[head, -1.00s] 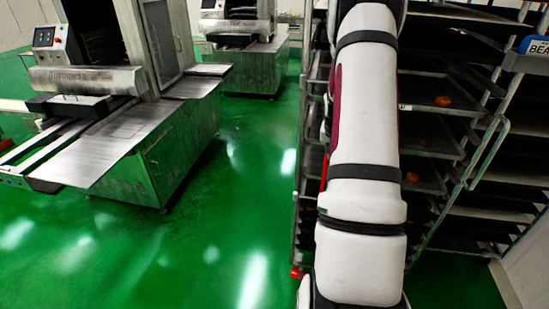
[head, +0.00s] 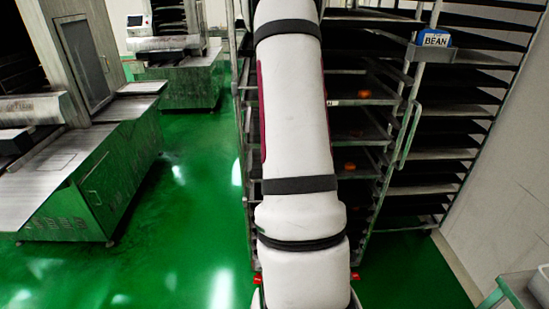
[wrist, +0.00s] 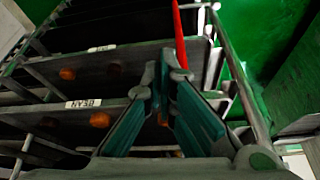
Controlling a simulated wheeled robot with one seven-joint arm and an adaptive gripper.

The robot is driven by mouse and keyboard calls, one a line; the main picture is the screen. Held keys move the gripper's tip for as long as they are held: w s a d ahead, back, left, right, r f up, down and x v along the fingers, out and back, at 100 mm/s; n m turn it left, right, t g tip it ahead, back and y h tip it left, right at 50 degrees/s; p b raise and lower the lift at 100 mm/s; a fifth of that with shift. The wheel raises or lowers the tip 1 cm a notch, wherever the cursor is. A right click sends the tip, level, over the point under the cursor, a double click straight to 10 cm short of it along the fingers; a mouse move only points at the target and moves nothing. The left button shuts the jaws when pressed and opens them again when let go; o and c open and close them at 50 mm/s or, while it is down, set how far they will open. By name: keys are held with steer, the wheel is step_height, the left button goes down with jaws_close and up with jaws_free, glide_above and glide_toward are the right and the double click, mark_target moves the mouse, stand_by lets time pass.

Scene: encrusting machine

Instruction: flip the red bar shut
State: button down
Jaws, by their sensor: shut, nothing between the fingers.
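The red bar (wrist: 179,38) shows in the wrist view as a thin upright strip at the top centre, at the edge of a tray rack. My gripper (wrist: 168,76) is shut and empty, with its fingertips just below the bar's lower end. I cannot tell whether they touch it. In the head view my arm hides the gripper and most of the front of the rack (head: 348,95). I cannot make out the bar there.
Trays on the rack hold several orange items (head: 363,94). Steel machines (head: 85,190) stand at left. Green floor (head: 185,230) is clear between them and the rack.

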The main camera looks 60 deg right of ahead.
steer(key=shift+s+v, duration=0.2)
steer(key=shift+v, duration=2)
steer(key=shift+d, duration=0.2)
